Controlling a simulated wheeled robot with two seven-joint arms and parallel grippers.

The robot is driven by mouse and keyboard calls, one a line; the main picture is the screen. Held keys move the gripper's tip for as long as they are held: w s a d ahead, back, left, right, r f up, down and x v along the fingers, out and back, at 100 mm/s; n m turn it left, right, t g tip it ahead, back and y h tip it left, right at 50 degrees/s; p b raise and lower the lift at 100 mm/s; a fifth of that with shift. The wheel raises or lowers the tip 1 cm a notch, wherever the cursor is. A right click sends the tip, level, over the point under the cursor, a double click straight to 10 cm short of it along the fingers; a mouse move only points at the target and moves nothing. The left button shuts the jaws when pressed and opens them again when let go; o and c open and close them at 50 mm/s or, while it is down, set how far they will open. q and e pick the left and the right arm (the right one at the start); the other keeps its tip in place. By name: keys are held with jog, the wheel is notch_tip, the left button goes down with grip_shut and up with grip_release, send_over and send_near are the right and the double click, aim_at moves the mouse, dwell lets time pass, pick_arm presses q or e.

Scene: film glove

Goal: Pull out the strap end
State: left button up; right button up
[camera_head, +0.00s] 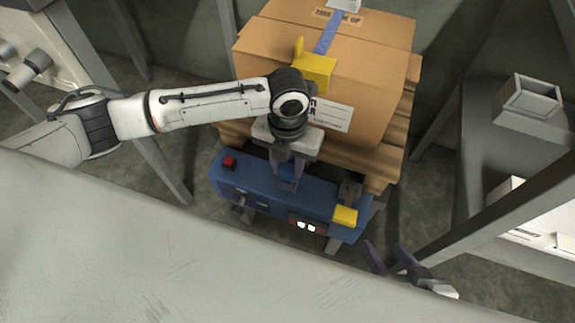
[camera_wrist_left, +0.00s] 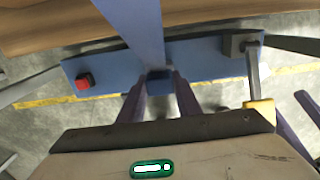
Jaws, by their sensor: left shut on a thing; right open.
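A blue strap (camera_head: 328,33) runs over the top of a cardboard box (camera_head: 362,68) and under a yellow corner piece (camera_head: 315,70). In the left wrist view the strap (camera_wrist_left: 135,25) comes down to my left gripper (camera_wrist_left: 159,76). The gripper is shut on the strap's end, with a finger on each side of it. In the head view my left gripper (camera_head: 288,180) points down over the blue machine (camera_head: 252,183), in front of the box; my wrist hides part of the strap. My right gripper (camera_head: 384,248) is open and empty, low at the right of the machine.
The machine carries a red button (camera_head: 229,162) and a yellow-ended lever (camera_head: 345,215). The box rests on a wooden pallet (camera_head: 385,160) behind it. Grey frame posts and a bench (camera_head: 480,140) with an open tray (camera_head: 530,98) stand at the right.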

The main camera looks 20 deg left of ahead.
aim_at(288, 168)
dwell(0.4)
pick_arm(q)
jog(key=shift+r+p, duration=2.25)
jog(key=shift+p, duration=0.55)
notch_tip(288, 168, up, 3)
jog(key=p, duration=0.4)
